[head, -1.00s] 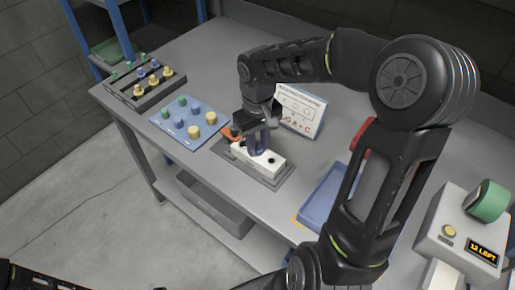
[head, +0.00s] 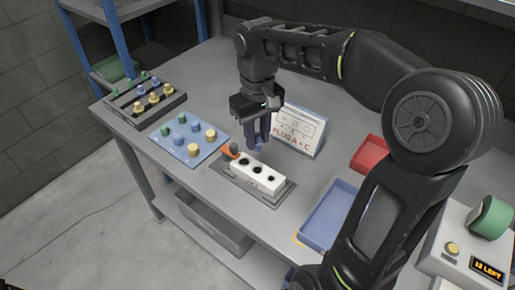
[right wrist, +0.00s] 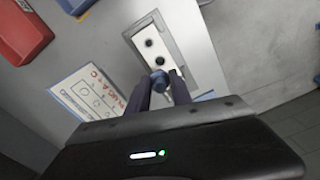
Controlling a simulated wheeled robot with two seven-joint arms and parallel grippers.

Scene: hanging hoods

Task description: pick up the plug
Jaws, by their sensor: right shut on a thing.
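My right gripper (head: 256,136) is shut on a small blue plug (right wrist: 158,82), which shows between the fingertips in the right wrist view. In the head view the fingers hide most of the plug. The gripper hangs just above and behind a white socket block (head: 257,177) with dark holes on top. The block also shows in the right wrist view (right wrist: 151,38), with two holes clear and the rest hidden behind the plug and fingers. My left gripper is not in view.
A blue mat (head: 207,155) with several coloured plugs and a dark rack (head: 140,113) lie left. An orange piece (head: 227,151) touches the block's left end. A "PLUG A + C" sign (head: 300,130), red tray (head: 369,154), blue tray (head: 326,222) and counter box (head: 455,252) stand right.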

